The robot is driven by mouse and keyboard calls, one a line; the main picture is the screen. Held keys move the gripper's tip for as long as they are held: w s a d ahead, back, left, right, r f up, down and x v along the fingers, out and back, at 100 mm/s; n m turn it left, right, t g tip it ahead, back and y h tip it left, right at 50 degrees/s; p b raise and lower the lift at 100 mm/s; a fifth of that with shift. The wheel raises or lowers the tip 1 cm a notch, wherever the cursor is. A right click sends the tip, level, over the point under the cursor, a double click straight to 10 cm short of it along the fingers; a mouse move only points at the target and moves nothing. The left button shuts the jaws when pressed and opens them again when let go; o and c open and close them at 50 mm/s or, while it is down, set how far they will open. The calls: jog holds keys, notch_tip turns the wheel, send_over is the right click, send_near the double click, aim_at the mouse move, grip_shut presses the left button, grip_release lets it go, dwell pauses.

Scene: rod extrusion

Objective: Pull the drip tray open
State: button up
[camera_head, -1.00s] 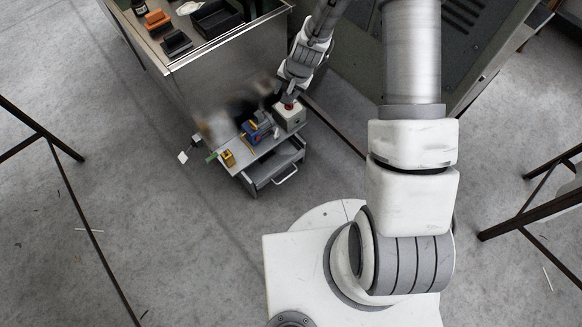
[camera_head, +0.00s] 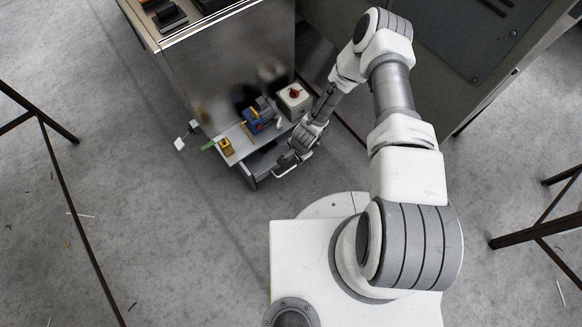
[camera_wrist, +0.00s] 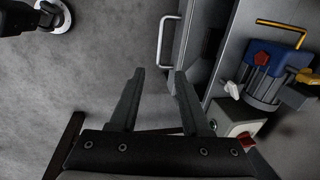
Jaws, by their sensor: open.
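The drip tray (camera_head: 256,169) is a grey drawer-like part under the top of a small low bench. Its pale bar handle shows in the head view (camera_head: 279,174) and in the wrist view (camera_wrist: 161,40). My gripper (camera_wrist: 159,73) is open and empty. In the wrist view the handle lies beyond the fingertips, roughly in line with the gap between them, and looks clear of both fingers. In the head view my gripper (camera_head: 289,159) is beside the handle and hides part of the tray front. How far the tray is out cannot be told.
On the bench top stand a blue motor (camera_head: 259,114), a pale box with a red button (camera_head: 294,98) and a yellow block (camera_head: 226,147). Dark frame legs (camera_head: 70,190) stand at the left. The floor before the bench is clear.

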aim_at(290, 169)
jog(key=w+f+b, duration=0.1)
jog(key=f+b, duration=0.1)
jog(key=f, duration=0.3)
jog(key=a+f+b, duration=0.1)
jog(key=f+b, duration=0.1)
jog(key=f, duration=0.3)
jog(key=w+f+b, duration=0.1)
jog(key=f+b, duration=0.1)
jog(key=f, duration=0.4)
jog(key=shift+w+a+f+b, duration=0.1)
jog(key=shift+w+a+b, duration=0.2)
jog(key=shift+a+b, duration=0.1)
jog(key=shift+c, duration=0.2)
grip_shut()
dwell(0.3)
